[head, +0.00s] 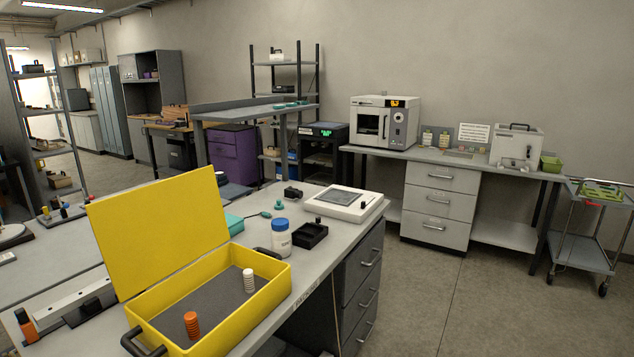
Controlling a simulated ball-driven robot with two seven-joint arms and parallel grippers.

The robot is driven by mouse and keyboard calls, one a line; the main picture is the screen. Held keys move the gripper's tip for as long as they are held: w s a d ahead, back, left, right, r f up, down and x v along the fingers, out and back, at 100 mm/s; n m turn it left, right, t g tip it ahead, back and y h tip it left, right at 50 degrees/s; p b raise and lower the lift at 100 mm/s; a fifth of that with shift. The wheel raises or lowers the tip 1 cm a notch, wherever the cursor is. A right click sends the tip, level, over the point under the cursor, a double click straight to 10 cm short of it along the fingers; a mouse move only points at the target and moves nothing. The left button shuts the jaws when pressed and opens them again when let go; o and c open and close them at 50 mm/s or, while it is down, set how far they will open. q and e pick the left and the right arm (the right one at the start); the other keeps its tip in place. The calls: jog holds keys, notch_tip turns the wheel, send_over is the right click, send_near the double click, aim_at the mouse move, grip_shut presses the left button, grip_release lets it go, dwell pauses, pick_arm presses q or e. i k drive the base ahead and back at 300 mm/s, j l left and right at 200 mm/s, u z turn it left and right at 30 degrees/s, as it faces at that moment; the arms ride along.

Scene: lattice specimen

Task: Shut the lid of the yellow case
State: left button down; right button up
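The yellow case (277,292) sits on the near end of the grey workbench (320,259), with a dark handle at each end. Its lid (160,229) stands open, tilted back to the left. On the dark floor of the case stand an orange ribbed piece (191,325) and a white ribbed piece (248,281). Neither of my grippers shows in the head view.
Behind the case stand a white jar with a blue cap (281,239), a black tray (310,236) and a white flat device (345,203). Open floor lies to the right of the bench.

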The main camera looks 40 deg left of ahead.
aim_at(145, 234)
jog(key=i+u, duration=0.3)
jog(key=i, duration=0.3)
jog(key=i+l+u, duration=0.3)
jog(key=i, duration=0.3)
